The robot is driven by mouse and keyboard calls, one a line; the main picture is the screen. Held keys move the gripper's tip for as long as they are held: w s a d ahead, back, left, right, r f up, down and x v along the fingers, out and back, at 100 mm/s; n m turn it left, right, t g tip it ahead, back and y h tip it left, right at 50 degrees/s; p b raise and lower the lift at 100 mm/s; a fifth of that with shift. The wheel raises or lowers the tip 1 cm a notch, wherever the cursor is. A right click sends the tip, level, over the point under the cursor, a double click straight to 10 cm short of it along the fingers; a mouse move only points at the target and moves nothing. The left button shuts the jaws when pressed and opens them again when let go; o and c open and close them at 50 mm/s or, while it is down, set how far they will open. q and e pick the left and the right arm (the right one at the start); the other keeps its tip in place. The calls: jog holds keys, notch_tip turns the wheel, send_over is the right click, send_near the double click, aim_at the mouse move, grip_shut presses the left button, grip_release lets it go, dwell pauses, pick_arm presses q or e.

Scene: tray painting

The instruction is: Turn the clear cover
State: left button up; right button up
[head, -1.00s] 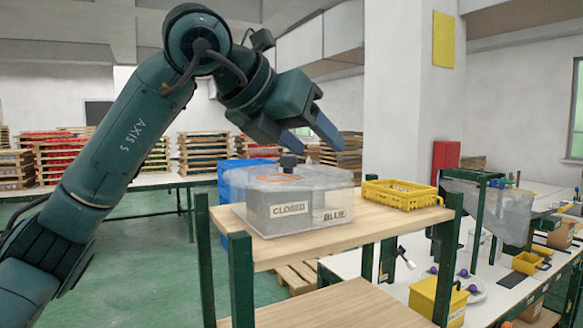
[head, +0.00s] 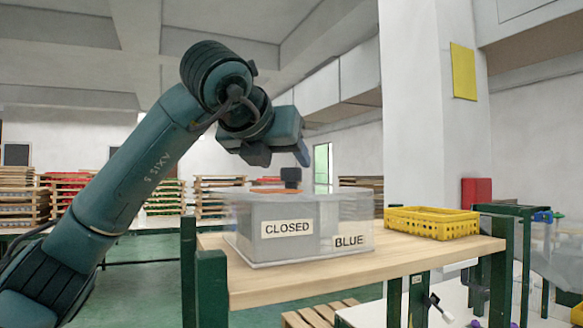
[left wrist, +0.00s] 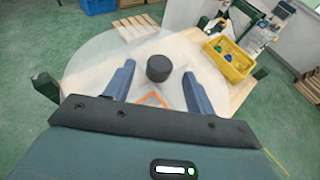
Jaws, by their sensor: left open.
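The clear cover (head: 352,207) lies over a grey box labelled CLOSED and BLUE (head: 275,240) on a wooden shelf top. In the left wrist view the cover (left wrist: 92,57) is a round, see-through disc with a dark knob (left wrist: 159,68) on it. The knob also stands up on top in the head view (head: 291,176). My left gripper (head: 283,157) is open, just above the knob. In the left wrist view its two fingers (left wrist: 158,88) stand on either side of the knob, apart from it. An orange mark (left wrist: 151,99) shows by the knob. My right gripper is not in view.
A yellow crate (head: 431,222) stands right of the box on the same wooden shelf top (head: 300,282). It holds blue and green items in the left wrist view (left wrist: 228,62). Green posts (head: 211,285) rise at the shelf's corners. A white bench is lower right.

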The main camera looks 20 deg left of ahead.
aim_at(291, 169)
pick_arm(q)
jog(key=x, duration=0.5)
grip_shut()
dwell(0.6)
